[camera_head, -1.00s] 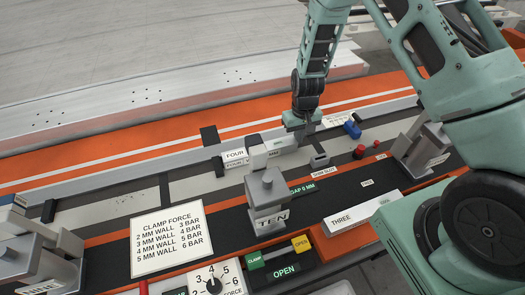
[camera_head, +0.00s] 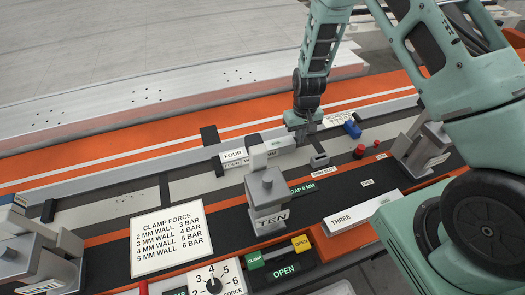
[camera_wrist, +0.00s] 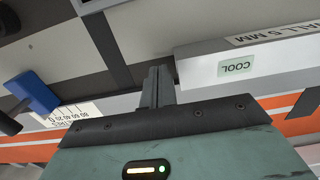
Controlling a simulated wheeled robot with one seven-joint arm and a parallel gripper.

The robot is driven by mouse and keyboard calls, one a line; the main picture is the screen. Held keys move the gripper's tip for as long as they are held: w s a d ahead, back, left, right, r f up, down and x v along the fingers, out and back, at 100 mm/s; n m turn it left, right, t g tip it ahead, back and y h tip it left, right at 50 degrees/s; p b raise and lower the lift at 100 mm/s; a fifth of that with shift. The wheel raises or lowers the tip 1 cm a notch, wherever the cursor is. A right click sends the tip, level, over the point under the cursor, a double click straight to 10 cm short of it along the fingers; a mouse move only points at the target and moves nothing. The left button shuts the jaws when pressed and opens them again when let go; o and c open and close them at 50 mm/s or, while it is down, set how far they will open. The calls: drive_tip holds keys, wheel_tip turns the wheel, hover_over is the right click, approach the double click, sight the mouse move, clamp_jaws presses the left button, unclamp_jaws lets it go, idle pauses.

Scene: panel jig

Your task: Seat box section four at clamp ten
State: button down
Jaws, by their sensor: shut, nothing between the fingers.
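Box section four (camera_head: 233,155) is a pale bar with a "FOUR" label, lying behind clamp ten; the clamp's arm hides part of it. Its end with "COOL" and "WALL 5 MM" labels shows in the wrist view (camera_wrist: 215,65). Clamp ten (camera_head: 268,192) is a grey post marked "TEN"; its front panel (camera_head: 285,271) reads "OPEN". A green readout (camera_head: 301,188) beside it reads "GAP 5 MM". My gripper (camera_head: 299,140) is shut and empty at the section's right end; the fingers (camera_wrist: 158,80) are right beside that end. I cannot tell whether they touch it.
Section three (camera_head: 355,215) lies at front right. A clamp-force card (camera_head: 167,238) reads 6 bar for 5 mm wall. Another clamp (camera_head: 425,145) stands at right.

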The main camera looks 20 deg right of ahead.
drive_tip(key=shift+d, duration=0.5)
wheel_tip(320, 180, up, 8)
drive_tip(key=p, duration=0.5)
idle(0.6)
drive_tip(key=s+a+r+n+y, duration=0.15)
drive_tip(key=s+a+r, duration=0.25)
drive_tip(key=a+r, duration=0.55)
drive_tip(key=s+a+r+n+b, duration=0.1)
drive_tip(key=s+a+r+n, duration=0.1)
drive_tip(key=s+a+r, duration=0.35)
drive_tip(key=s+a+r+n+b, duration=0.2)
drive_tip(key=s+a+r, duration=0.1)
drive_tip(key=s, duration=0.5)
drive_tip(key=s+r+n, duration=0.2)
drive_tip(key=s+r, duration=0.1)
drive_tip(key=s, duration=0.8)
drive_tip(key=shift+s+r+h, duration=0.15)
drive_tip(key=shift+r+h, duration=0.1)
drive_tip(key=shift+h, duration=0.2)
drive_tip(key=shift+a, duration=0.1)
